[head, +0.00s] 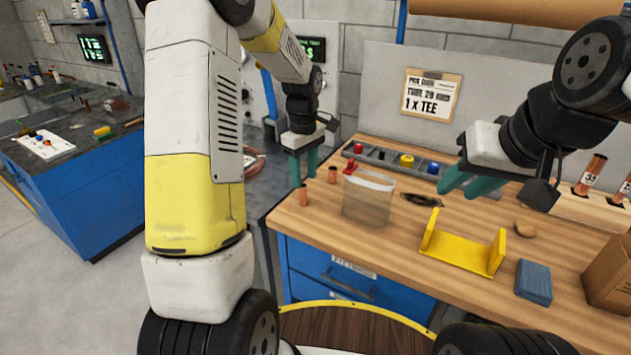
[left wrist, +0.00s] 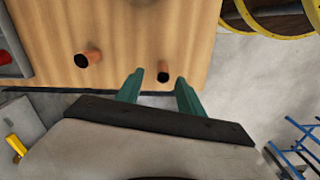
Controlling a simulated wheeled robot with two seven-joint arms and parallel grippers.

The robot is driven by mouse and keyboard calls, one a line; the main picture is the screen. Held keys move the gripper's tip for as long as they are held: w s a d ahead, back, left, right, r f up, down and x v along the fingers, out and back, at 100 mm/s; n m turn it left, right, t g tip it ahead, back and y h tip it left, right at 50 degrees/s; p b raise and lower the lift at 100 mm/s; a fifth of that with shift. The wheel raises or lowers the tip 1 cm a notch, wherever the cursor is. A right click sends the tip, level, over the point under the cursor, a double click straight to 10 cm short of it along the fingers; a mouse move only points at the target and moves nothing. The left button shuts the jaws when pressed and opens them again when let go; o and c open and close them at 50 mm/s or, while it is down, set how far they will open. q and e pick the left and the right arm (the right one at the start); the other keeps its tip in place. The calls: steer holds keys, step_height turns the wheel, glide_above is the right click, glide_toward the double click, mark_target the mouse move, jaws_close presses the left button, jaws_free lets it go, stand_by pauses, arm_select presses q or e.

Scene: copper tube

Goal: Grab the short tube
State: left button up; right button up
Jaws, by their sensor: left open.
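Two short copper tubes stand upright near the left end of the wooden bench. The one nearer the edge (head: 303,195) also shows in the left wrist view (left wrist: 163,72). The other (head: 332,174) is farther in, and the left wrist view shows it left of the first (left wrist: 88,58). My left gripper (head: 304,168) is open and empty, its green fingers pointing down above the bench edge. In the left wrist view the nearer tube lies just ahead of the gap between the fingertips (left wrist: 155,85). My right gripper (head: 458,187) is empty, fingers apart, above the bench's middle.
A translucent container (head: 368,200) stands right of the tubes, with a fittings tray (head: 385,157) behind. A yellow bracket (head: 463,252), blue pad (head: 533,282) and cardboard box (head: 609,275) are farther right. Labelled copper tubes (head: 590,175) stand in a wooden block.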

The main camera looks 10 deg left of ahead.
mark_target(303, 185)
arm_select(q)
steer(key=f, duration=0.6)
steer(key=shift+s+a+f, duration=0.2)
steer(key=shift+f, duration=0.05)
jaws_close()
